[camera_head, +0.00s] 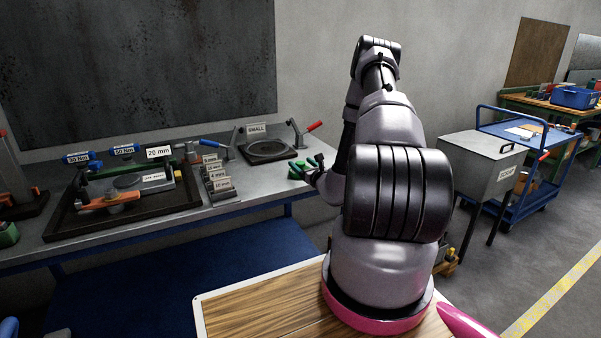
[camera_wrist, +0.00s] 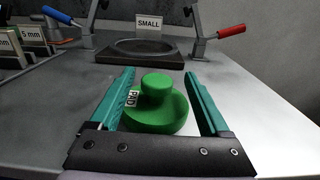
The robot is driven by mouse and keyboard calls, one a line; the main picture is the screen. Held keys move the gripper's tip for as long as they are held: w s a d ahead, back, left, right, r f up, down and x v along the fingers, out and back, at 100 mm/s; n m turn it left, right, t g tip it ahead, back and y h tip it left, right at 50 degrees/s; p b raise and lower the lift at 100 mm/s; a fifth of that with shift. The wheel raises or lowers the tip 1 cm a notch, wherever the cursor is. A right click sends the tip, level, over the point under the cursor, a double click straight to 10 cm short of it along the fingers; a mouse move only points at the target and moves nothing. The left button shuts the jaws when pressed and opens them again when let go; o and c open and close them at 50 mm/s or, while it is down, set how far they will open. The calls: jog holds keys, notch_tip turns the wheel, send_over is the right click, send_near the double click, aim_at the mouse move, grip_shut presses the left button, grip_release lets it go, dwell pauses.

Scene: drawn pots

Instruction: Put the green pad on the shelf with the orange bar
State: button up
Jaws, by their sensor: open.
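The green pad (camera_wrist: 157,108), a round disc with a knob on top and a white "PAD" label, stands on the grey bench in the wrist view. My gripper (camera_wrist: 158,76) is open, with one teal finger on each side of the pad. Small gaps show between the fingers and the knob. In the head view my gripper (camera_head: 309,166) is low at the bench's right end, and partly hides the pad (camera_head: 297,170). An orange bar (camera_head: 106,200) lies across the front of a dark tray-like stand (camera_head: 130,222) on the left of the bench.
A round dark fixture (camera_head: 268,149) labelled "SMALL", with red-handled clamp, stands just behind the pad. Labelled blocks (camera_head: 217,178) stand between it and the stand. A green bar (camera_head: 130,169) and blue-handled tools (camera_head: 78,157) are at the stand's back.

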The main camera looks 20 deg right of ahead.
jog(key=shift+w+a, duration=0.2)
jog(key=shift+w, duration=1.75)
grip_shut()
jog(key=shift+r, duration=0.15)
